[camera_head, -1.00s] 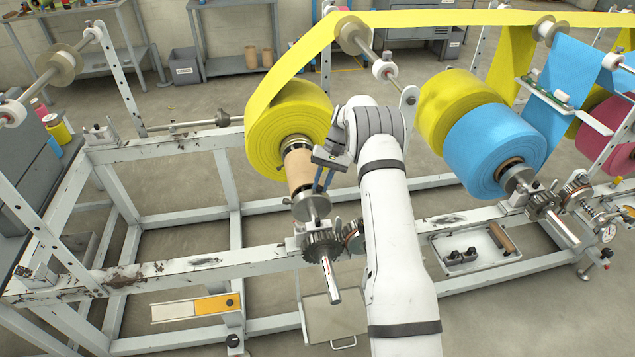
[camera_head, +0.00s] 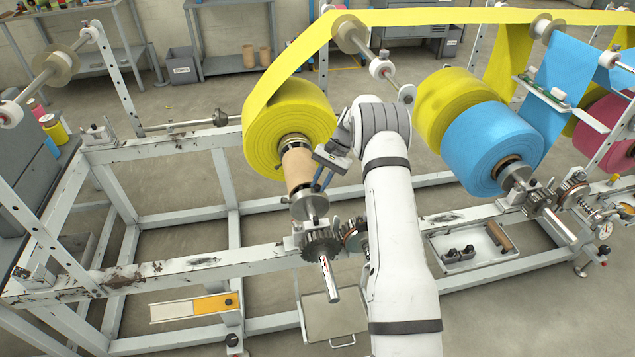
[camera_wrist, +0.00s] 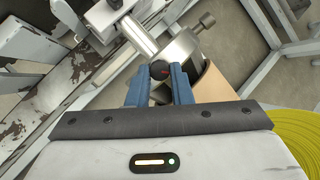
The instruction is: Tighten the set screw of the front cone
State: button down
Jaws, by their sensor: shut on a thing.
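The front cone (camera_head: 312,204) is a grey metal piece on the shaft, at the near end of the brown cardboard core (camera_head: 298,169) of the front yellow roll (camera_head: 280,118). It also shows in the wrist view (camera_wrist: 182,48). The set screw (camera_wrist: 160,70) has a dark round head with a small red mark. My gripper (camera_wrist: 160,82) has its two blue fingers shut on that head, one on each side. In the head view my gripper (camera_head: 322,181) is just above the cone, and the screw cannot be made out there.
A toothed gear (camera_head: 321,245) and the shaft end (camera_head: 329,278) lie nearer than the cone. A second bolt (camera_wrist: 206,20) sticks out beyond the cone. The white frame rail (camera_head: 190,265) runs below. Blue (camera_head: 490,150) and yellow rolls stand to the right.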

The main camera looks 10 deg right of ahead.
jog(key=c, duration=1.3)
grip_release()
jog(key=v, duration=0.7)
jog(key=shift+d+r, duration=0.2)
jog(key=shift+r, duration=0.15)
jog(key=shift+w, duration=0.1)
